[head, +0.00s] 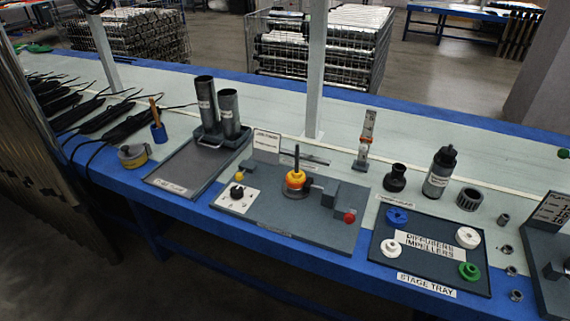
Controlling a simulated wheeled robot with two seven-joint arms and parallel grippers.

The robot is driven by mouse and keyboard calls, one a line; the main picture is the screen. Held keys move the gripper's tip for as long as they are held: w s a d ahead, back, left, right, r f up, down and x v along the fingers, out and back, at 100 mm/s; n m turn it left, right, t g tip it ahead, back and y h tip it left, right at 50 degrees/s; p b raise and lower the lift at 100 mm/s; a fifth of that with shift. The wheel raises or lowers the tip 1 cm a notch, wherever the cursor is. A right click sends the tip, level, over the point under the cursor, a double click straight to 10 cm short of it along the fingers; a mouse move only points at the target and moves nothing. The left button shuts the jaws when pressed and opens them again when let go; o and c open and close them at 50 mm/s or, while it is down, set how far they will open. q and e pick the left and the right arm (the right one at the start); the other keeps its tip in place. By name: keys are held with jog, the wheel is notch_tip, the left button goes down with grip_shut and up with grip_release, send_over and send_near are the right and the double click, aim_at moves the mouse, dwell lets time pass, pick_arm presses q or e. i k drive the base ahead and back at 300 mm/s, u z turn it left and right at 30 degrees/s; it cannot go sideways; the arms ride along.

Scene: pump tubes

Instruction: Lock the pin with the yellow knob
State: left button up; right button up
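A small yellow knob (239,176) sits at the left end of the grey fixture plate (300,228) in the middle of the bench. The pin under it is too small to make out, so I cannot tell whether it is in or out. Right of it, an orange-yellow round part (296,179) sits around an upright dark shaft (297,156). A black knob (237,191) on a white plate is just in front of the yellow knob. A red knob (349,217) is at the fixture's right end. Neither of my grippers shows.
Left of the fixture is a grey tray (175,182) with upright dark tubes (206,104). Right is the stage tray (386,258) with blue, white and green parts. A post (316,70) and an upright gauge-like tool (365,140) stand behind. Black cables lie far left.

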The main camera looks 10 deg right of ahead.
aim_at(239, 176)
jog(key=k, duration=0.65)
jog(key=u, duration=0.35)
jog(key=i, duration=0.7)
jog(key=z, duration=0.55)
jog(key=i, duration=0.65)
jog(key=z, duration=0.7)
